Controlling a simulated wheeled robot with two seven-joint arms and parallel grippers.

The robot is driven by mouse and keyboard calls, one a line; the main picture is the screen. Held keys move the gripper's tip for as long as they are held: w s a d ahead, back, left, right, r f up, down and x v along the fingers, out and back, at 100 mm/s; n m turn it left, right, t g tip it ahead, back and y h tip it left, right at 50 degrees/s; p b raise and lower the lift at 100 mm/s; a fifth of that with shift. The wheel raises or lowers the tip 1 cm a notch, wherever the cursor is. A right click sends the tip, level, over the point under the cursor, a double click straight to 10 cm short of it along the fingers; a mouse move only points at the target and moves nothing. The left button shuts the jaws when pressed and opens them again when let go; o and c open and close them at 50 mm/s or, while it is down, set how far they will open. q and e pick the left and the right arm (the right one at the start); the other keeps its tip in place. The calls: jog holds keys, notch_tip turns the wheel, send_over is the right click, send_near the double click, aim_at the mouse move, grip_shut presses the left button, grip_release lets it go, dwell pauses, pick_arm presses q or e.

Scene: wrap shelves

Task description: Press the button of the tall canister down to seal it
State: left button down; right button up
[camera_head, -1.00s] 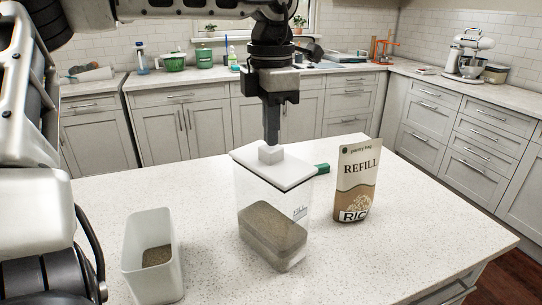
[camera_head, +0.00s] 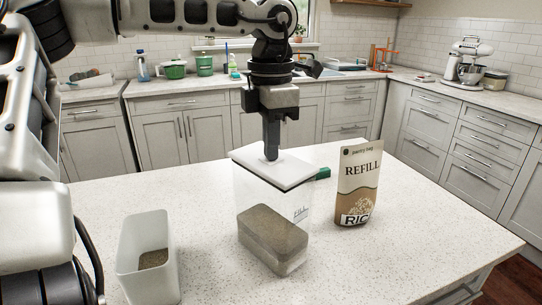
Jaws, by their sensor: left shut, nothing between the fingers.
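The tall canister (camera_head: 262,205) is a clear box with a white lid (camera_head: 293,172), standing upright on the counter with a grey-brown fill in its lower part. My left gripper (camera_head: 271,157) is shut and points straight down, with its fingertips at the middle of the lid, where the button is. The button is pressed low and mostly hidden under the fingertips. A small green piece (camera_head: 323,173) shows at the lid's right edge. My right gripper is not in view.
A rice refill bag (camera_head: 358,185) stands upright to the right of the canister. An open white container (camera_head: 146,257) with some grain stands at the front left. The white speckled counter (camera_head: 400,245) is clear at the front right.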

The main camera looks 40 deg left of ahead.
pick_arm(q)
jog(key=shift+r+p, duration=2.4)
jog(key=shift+r, duration=0.2)
notch_tip(320, 180, up, 2)
jog(key=shift+r+p, duration=0.1)
jog(key=shift+p, duration=0.25)
